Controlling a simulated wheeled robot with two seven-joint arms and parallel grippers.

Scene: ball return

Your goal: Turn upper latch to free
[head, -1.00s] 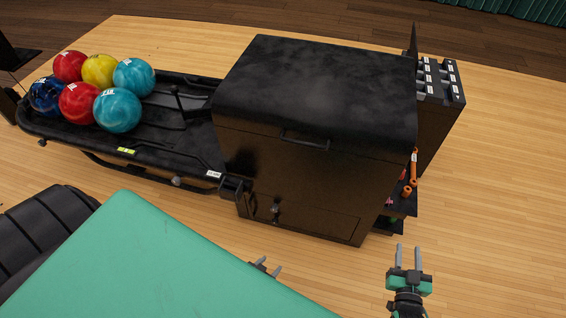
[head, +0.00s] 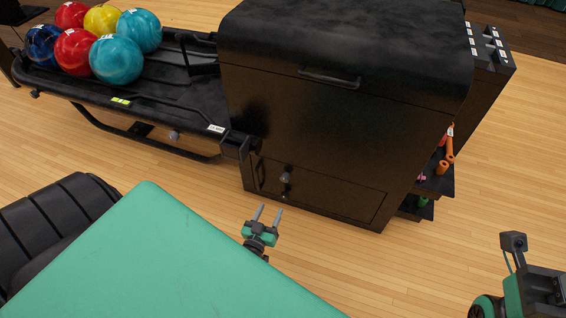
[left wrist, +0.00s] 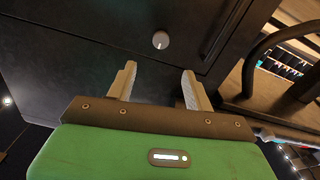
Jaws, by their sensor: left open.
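The black ball-return cabinet (head: 320,125) has a low front panel with two small round knobs near its left side. The upper latch knob (head: 285,178) sits just above the lower knob (head: 285,193). My left gripper (head: 268,209) is open and empty, in front of and below the knobs, apart from them. In the left wrist view its fingers (left wrist: 157,85) point at the cabinet front, and one round grey knob (left wrist: 160,40) shows beyond them, roughly between the tips. I cannot tell which knob that is. My right gripper's fingers are out of view.
A black rack (head: 180,95) with several bowling balls (head: 116,60) joins the cabinet's left side. Side shelves (head: 437,180) with orange items are on the right. A green surface (head: 160,260) fills the near left. The wooden floor before the cabinet is clear.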

